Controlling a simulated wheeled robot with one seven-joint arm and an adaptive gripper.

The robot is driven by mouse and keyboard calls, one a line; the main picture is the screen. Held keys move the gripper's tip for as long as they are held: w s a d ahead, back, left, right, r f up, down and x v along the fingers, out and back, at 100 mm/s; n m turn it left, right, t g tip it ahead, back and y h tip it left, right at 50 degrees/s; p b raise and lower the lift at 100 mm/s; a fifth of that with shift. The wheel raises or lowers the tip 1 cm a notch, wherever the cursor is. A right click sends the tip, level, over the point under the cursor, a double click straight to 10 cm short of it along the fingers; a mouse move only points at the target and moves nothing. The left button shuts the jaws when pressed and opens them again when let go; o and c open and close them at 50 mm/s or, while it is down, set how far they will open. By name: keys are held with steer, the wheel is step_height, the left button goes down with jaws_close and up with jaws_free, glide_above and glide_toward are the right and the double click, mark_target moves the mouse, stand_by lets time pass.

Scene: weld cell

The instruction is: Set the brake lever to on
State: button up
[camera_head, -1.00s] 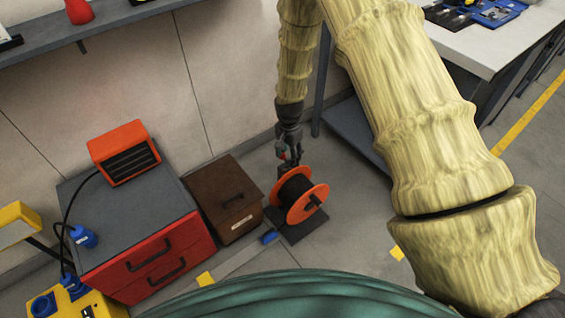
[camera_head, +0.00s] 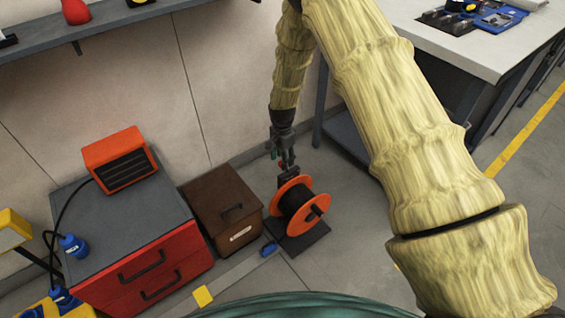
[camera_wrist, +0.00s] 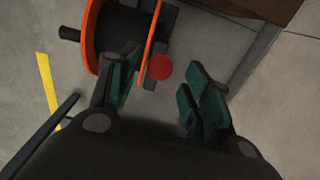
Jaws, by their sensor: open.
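The cable reel (camera_head: 297,203) has orange flanges around a black drum and stands on a dark base plate on the floor. In the wrist view the reel (camera_wrist: 91,40) is at the upper left. A round red knob (camera_wrist: 160,67), apparently the end of the brake lever, shows beside the near orange flange. The lever's shaft and setting cannot be made out. My gripper (camera_head: 286,170) is just behind and above the reel, pointing down. In the wrist view my gripper (camera_wrist: 160,92) is open, with the red knob ahead between its green-padded fingers. Contact is not visible.
A brown box (camera_head: 222,207) stands just left of the reel, beside a grey-topped red drawer cabinet (camera_head: 150,268) with an orange heater (camera_head: 119,160). A blue object (camera_head: 268,249) lies by the reel base. A workbench (camera_head: 470,50) is at right. Floor before the reel is clear.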

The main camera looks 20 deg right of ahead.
steer(key=shift+f, duration=0.95)
jaws_close()
